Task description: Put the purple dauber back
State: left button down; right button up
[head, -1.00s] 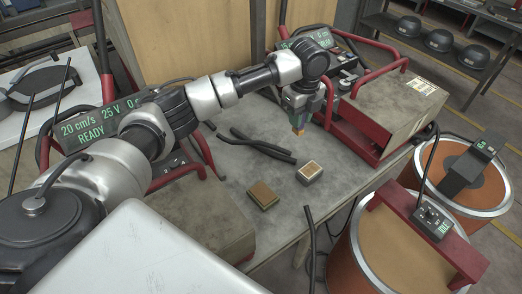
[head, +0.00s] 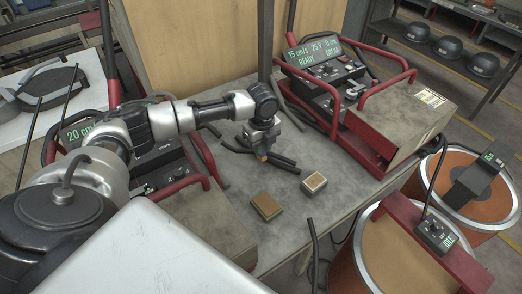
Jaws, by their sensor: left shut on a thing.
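My left gripper (head: 262,150) is above the grey table (head: 285,230), pointing down. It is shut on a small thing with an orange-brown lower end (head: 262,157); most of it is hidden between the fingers. I cannot make out a purple colour on it. A block with a brown top (head: 266,206) and a pale block with a brown top face (head: 314,182) lie on the table, to the right of and nearer than the gripper. My right gripper is not in view.
Dark rods (head: 240,148) lie on the table around the gripper. A red-framed machine with a lit display (head: 325,62) stands at the right back, another (head: 160,165) at the left. Two orange drums (head: 405,260) stand off the table's right side. The table's front middle is mostly clear.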

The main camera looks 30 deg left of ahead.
pick_arm(q)
notch_tip(320, 180, down, 4)
jog(key=shift+s+r+p, duration=0.1)
jog(key=shift+r+p, duration=0.05)
jog(key=shift+p, duration=0.7)
jog(key=shift+f, duration=0.25)
jog(key=c, duration=1)
grip_release()
jog(key=shift+f, duration=0.1)
notch_tip(320, 180, up, 11)
jog(key=b, duration=0.2)
jog(key=shift+b, duration=0.4)
jog(key=shift+r, duration=0.65)
